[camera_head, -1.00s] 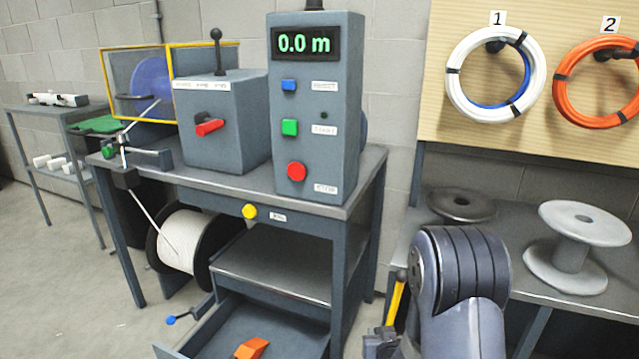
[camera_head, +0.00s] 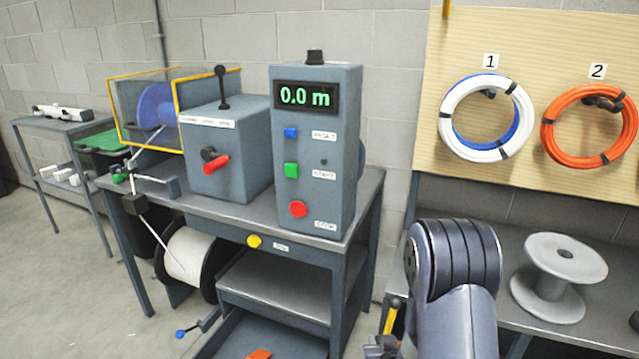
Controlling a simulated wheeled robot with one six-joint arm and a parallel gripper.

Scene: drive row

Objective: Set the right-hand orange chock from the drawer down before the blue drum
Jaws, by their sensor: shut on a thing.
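The blue drum (camera_head: 155,105) stands at the back left of the bench, inside a yellow-framed clear guard. An orange chock (camera_head: 259,354) lies in the open drawer (camera_head: 285,338) below the bench, mostly cut off by the bottom edge of the picture. I cannot tell whether it is the left or right one. My arm shows at the lower right, in front of the right-hand bench.
A grey control box (camera_head: 318,150) reading 0.0 m and a lever box (camera_head: 225,150) fill the bench top (camera_head: 270,215). A white cable reel (camera_head: 188,255) sits below. A grey spool (camera_head: 558,275) stands on the right bench. Floor at left is clear.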

